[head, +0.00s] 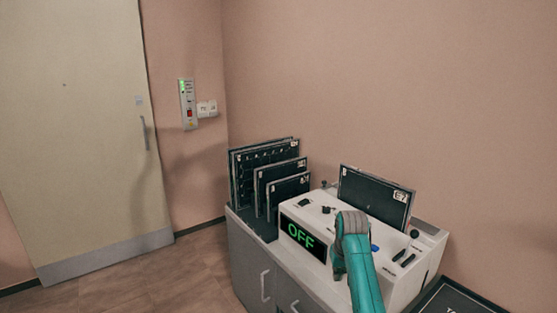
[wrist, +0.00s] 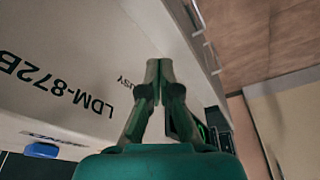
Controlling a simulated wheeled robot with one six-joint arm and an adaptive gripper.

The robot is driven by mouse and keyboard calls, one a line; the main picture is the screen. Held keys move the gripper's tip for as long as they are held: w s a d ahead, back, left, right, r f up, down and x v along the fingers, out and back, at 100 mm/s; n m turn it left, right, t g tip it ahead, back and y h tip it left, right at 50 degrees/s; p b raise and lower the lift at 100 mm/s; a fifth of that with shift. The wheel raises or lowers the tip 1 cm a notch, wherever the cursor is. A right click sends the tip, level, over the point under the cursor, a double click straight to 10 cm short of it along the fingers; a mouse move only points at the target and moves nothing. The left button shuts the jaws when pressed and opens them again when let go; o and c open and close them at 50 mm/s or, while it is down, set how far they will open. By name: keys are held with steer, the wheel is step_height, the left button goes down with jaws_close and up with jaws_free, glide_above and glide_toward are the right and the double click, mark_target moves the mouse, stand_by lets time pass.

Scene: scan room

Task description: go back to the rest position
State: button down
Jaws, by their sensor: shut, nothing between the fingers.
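My teal arm reaches up from the bottom of the head view, over the front of a white machine (head: 402,286); its grey end hides part of the machine's top, and the fingers do not show there. In the wrist view my gripper (wrist: 159,66) is shut and empty, its fingertips together.
Several dark panels (head: 262,160) stand upright in a rack left of the machine, on a grey cabinet (head: 246,265). Another dark panel (head: 374,197) stands at the machine's back. A dark sign or board (head: 455,299) is at lower right. Floor (head: 185,270) is clear before the door (head: 75,130).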

steer(key=shift+t, duration=0.7)
steer(key=s+f, duration=0.1)
steer(key=f, duration=0.3)
steer(key=s+f, duration=0.2)
steer(key=f, duration=0.1)
steer(key=s+f, duration=0.1)
steer(key=f, duration=0.3)
steer(key=shift+s+f, duration=0.35)
steer(key=shift+s, duration=0.05)
steer(key=s+f+t, duration=0.2)
steer(key=s+f, duration=0.6)
steer(key=s, duration=0.5)
steer(key=s+f+t, duration=0.3)
steer(key=s+f, duration=0.5)
steer(key=s, duration=0.5)
steer(key=s+r+t, duration=0.1)
steer(key=s+r, duration=0.3)
steer(key=s, duration=0.7)
steer(key=s+r+t, duration=0.2)
steer(key=s+r, duration=0.2)
steer(key=s, duration=0.7)
steer(key=s+r+t, duration=0.1)
steer(key=s+r, duration=0.5)
steer(key=r, duration=0.3)
steer(key=s+r+m+t, duration=0.1)
steer(key=s+r, duration=0.5)
steer(key=r, duration=0.3)
steer(key=shift+s+r+t, duration=0.15)
steer(key=shift+s+t, duration=0.1)
steer(key=shift+t, duration=0.15)
